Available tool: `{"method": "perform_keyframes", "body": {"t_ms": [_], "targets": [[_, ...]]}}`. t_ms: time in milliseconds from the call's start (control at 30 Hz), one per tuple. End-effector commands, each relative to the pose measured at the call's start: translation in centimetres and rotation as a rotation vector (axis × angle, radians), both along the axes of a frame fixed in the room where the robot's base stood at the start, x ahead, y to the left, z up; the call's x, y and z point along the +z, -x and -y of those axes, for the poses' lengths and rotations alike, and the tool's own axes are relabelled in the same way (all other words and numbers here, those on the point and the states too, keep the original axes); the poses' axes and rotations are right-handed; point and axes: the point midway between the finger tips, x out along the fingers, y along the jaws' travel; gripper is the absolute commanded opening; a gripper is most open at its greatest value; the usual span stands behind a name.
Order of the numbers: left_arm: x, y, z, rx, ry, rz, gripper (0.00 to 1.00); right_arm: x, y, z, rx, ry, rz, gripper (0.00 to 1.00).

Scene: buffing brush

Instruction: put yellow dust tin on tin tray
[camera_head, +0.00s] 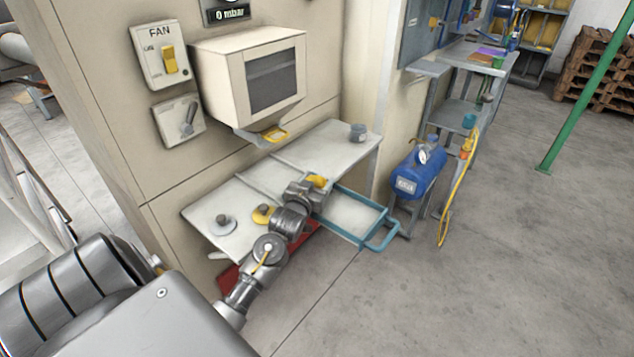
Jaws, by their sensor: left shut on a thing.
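My left gripper (311,190) reaches over the right part of the pale bench. It is shut on a small yellow thing (318,181), which looks like the yellow dust tin; my gripper hides much of it. A tray with a blue rim and handle (381,238), which looks like the tin tray, juts out from the bench front. Its pale floor shows empty, just right of and below the gripper. My right gripper is not in view.
A yellow disc with a grey knob (262,214) and a grey disc with a knob (222,224) lie on the bench left of my arm. A grey tin (358,132) stands at the far bench corner. A cream cabinet (250,80) overhangs the bench. A blue tank (418,175) stands right.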

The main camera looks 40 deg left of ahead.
Motion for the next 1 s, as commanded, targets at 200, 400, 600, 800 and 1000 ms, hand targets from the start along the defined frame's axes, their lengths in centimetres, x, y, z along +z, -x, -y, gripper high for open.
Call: {"method": "perform_keyframes", "body": {"t_ms": [200, 400, 600, 800, 1000], "targets": [[0.0, 0.0, 0.0, 0.0, 0.0, 0.001, 0.34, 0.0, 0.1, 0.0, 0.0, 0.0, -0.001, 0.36], [-0.2, 0.0, 0.0, 0.0, 0.0, 0.0, 0.76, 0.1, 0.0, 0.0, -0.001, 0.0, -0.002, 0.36], [-0.2, 0.0, 0.0, 0.0, 0.0, 0.0, 0.82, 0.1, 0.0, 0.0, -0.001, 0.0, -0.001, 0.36], [0.2, 0.1, 0.1, -0.001, 0.0, 0.0, 0.82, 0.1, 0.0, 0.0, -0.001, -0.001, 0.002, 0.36], [0.2, 3.2, 1.0, -0.001, 0.0, -0.002, 0.82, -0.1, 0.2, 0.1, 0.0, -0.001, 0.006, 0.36]]}}
